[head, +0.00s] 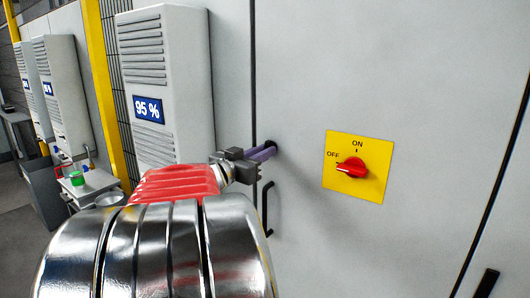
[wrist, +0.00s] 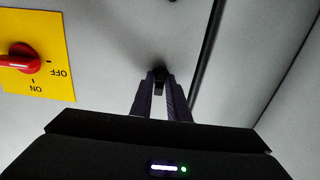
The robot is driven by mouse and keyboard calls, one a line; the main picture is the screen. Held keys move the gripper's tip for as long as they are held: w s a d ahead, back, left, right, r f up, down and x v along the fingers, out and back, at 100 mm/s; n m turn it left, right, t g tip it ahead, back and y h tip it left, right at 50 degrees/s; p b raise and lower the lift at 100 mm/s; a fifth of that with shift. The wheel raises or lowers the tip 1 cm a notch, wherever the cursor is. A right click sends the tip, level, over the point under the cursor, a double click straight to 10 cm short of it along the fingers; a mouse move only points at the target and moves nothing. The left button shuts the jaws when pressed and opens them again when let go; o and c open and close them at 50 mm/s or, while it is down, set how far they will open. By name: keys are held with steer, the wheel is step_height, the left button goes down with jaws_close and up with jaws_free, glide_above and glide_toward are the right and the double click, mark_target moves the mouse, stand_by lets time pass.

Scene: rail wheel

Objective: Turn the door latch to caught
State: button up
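The door latch is a small black piece on the grey cabinet door, beside the dark door seam. In the head view the latch (head: 272,145) shows just past my fingertips, mostly hidden by them. In the wrist view the latch (wrist: 160,75) sits between the fingertips and fills the gap between them. My gripper (head: 266,150), with purple-grey fingers, reaches the door and is shut on the latch; the gripper also shows in the wrist view (wrist: 160,88). The latch's exact angle is hard to read.
A yellow plate with a red rotary switch (head: 351,170) is right of the latch, its pointer toward OFF. A black door handle (head: 266,208) is below my gripper. A grey cooling unit (head: 170,75) reading 95 % stands left. A small table (head: 92,183) is farther left.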

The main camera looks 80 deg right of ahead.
jaws_close()
steer(key=n, duration=0.4)
steer(key=shift+n, duration=0.3)
stand_by(0.4)
